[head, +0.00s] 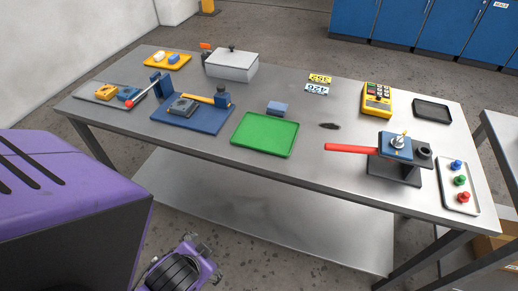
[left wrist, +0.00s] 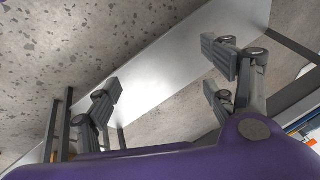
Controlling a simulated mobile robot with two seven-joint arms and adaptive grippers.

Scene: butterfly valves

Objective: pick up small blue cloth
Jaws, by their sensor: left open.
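A small folded blue cloth (head: 277,108) lies on the table just behind the far edge of the green tray (head: 264,135). It looks like a thick flat pad, and nothing covers it. My left gripper (head: 211,258) is low at the bottom of the head view, in front of the table and well away from the cloth. In the left wrist view its fingers (left wrist: 162,85) are spread wide with nothing between them, and the cloth does not show. My right gripper is in neither view.
The metal table (head: 330,145) has a lower shelf (head: 270,215). A blue valve fixture (head: 195,115) is left of the cloth, and a grey lidded box (head: 232,65) stands behind. A red-handled valve (head: 396,146) is at right.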

